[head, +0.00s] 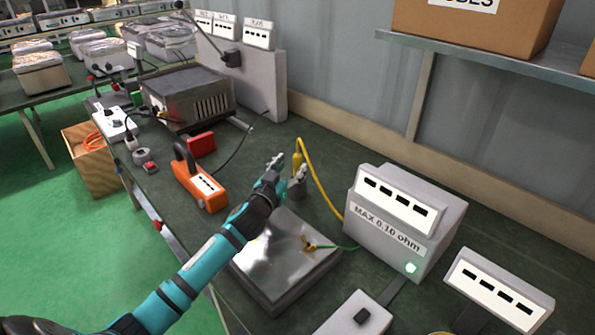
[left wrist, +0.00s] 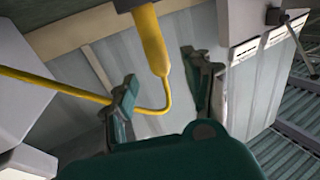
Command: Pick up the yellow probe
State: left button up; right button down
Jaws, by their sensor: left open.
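The yellow probe (head: 297,160) stands upright at a small grey holder (head: 297,188) on the dark green bench, with its yellow cable running right to a grey tester box. My left gripper (head: 287,169) is open right at the probe, with one finger to its left and the other low at its right. In the left wrist view the probe (left wrist: 150,40) shows between the two spread fingers of my left gripper (left wrist: 160,78). I cannot tell whether a finger touches it. My right gripper is not in view.
The grey tester box (head: 400,225) labelled "MAX 0.10 ohm" stands to the right with a green light. A metal plate (head: 285,255) with a green-wired clip lies under my left arm. An orange clamp meter (head: 200,185) is to the left. A shelf (head: 480,55) overhangs the back right.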

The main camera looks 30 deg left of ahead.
aim_at(295, 160)
pick_arm(q)
jog(key=w, duration=0.5)
jog(key=shift+a, duration=0.1)
grip_shut()
